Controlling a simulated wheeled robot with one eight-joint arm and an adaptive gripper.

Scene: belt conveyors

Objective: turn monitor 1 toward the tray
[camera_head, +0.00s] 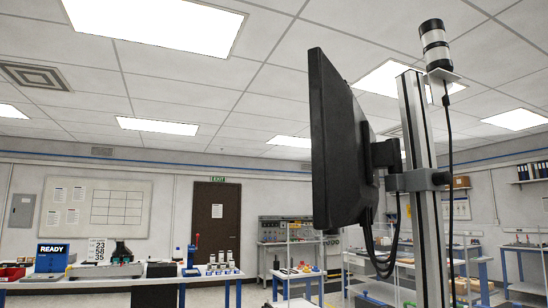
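A black monitor (339,140) is mounted on an upright metal post (421,180) by a bracket (418,180) in the head view. It is seen nearly edge-on, with its back toward the post on the right and its screen side facing left. I cannot read a number on it. Black cables hang from it beside the post. No tray that I can make out for certain is in view. My gripper is not in view.
A signal light (434,46) stands by the post's top. A long bench at the left holds a blue READY box (53,257), a green and black device (121,254) and several small cylinders. A brown door (216,221) and a whiteboard (95,207) are at the back wall. More workbenches stand behind the post.

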